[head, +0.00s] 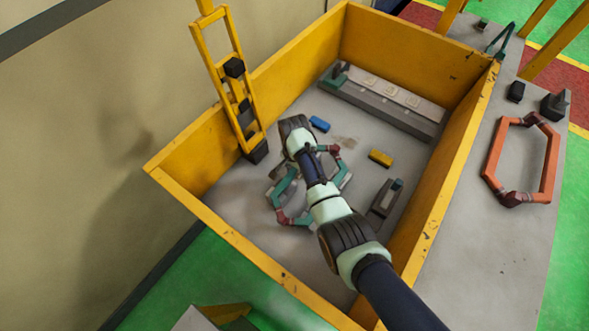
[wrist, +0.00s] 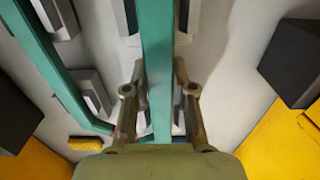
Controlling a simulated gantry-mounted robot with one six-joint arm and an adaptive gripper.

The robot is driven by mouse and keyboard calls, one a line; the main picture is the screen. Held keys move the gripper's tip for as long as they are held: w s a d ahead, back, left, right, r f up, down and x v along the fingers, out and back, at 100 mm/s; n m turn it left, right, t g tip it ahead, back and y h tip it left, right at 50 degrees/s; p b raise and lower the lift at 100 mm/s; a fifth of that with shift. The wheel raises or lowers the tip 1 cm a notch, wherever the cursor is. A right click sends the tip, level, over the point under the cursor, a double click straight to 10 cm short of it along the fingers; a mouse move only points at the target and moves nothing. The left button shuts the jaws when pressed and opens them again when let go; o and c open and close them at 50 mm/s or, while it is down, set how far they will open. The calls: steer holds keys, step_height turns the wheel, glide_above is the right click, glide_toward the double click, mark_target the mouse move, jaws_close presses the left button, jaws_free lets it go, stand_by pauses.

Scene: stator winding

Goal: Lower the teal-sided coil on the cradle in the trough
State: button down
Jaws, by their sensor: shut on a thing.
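The teal-sided coil (head: 285,190) is over the floor of the yellow-walled trough (head: 247,247). It has dark red ends, and my arm covers part of it in the head view. In the wrist view my gripper (wrist: 158,100) has one finger on each side of a teal side (wrist: 157,60) and is shut on it. The coil's other teal side (wrist: 58,65) runs along the left. Grey blocks of what looks like the cradle (wrist: 93,92) show below the coil. I cannot tell whether the coil touches them. In the head view my gripper is hidden behind my wrist.
A blue block (head: 319,124), a yellow block (head: 381,158) and a grey fixture (head: 385,198) lie on the trough floor. A long grey rail (head: 375,105) lies at the back. A yellow ladder-like frame (head: 230,75) leans at the left wall. An orange coil (head: 493,160) lies outside, right.

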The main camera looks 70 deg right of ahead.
steer(key=shift+c, duration=2.4)
jaws_free()
steer(key=shift+r, duration=0.15)
step_height(320, 180, up, 9)
steer(key=p, duration=0.9)
